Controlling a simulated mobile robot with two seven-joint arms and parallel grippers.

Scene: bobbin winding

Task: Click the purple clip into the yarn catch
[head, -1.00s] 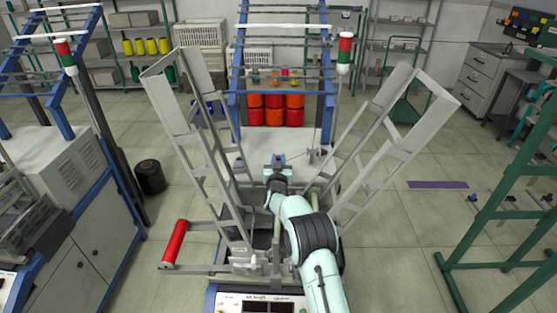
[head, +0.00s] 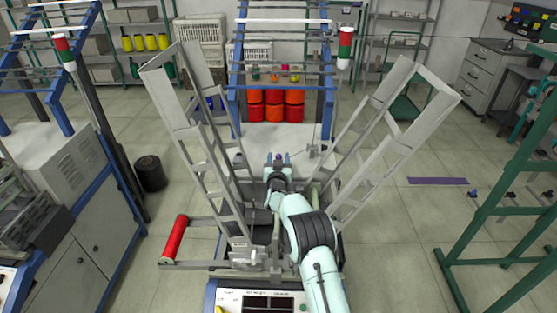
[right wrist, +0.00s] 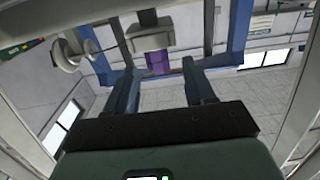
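The purple clip (right wrist: 157,62) shows in the right wrist view, just below a grey block (right wrist: 150,36) that may be the yarn catch. My right gripper (right wrist: 160,70) is open, with one finger on each side of the clip and a visible gap to each. The clip seems to touch the block, but I cannot tell whether it is clicked in. In the head view the right gripper (head: 278,157) is between the tilted grey frames, with a small purple spot, likely the clip (head: 278,156), between its fingers. My left gripper is not in view.
Tilted grey ladder frames stand left (head: 195,135) and right (head: 392,140) of my right arm. A red roller (head: 175,239) is at lower left. A white spool-like part (right wrist: 68,54) shows left of the fingers. A green stand (head: 485,210) is far right.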

